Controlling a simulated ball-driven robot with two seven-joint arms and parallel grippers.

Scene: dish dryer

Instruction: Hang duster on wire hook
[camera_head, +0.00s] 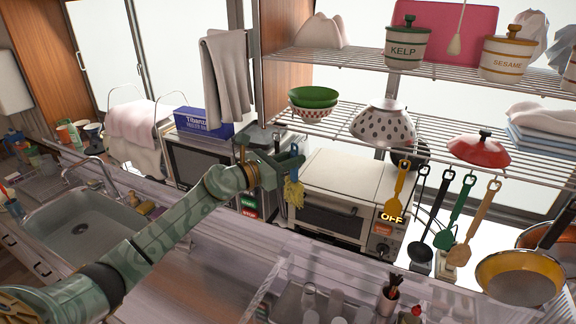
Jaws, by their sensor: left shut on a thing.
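My left gripper (287,166) is shut on the duster (293,192), which has a yellow fluffy head and a bluish handle part. The duster hangs down from the jaws, in front of the left side of the toaster oven. The gripper covers its upper end. The wire shelf (345,128) is to the right of the gripper. Utensils hang along its front edge, among them a yellow spatula (400,184). The hooks are too small to tell apart, and I cannot tell which is free. My right gripper is not in view.
A toaster oven (333,214) stands behind the duster, with a microwave (193,166) to its left. A sink (80,228) is at the left. Pans (518,276) hang at the right.

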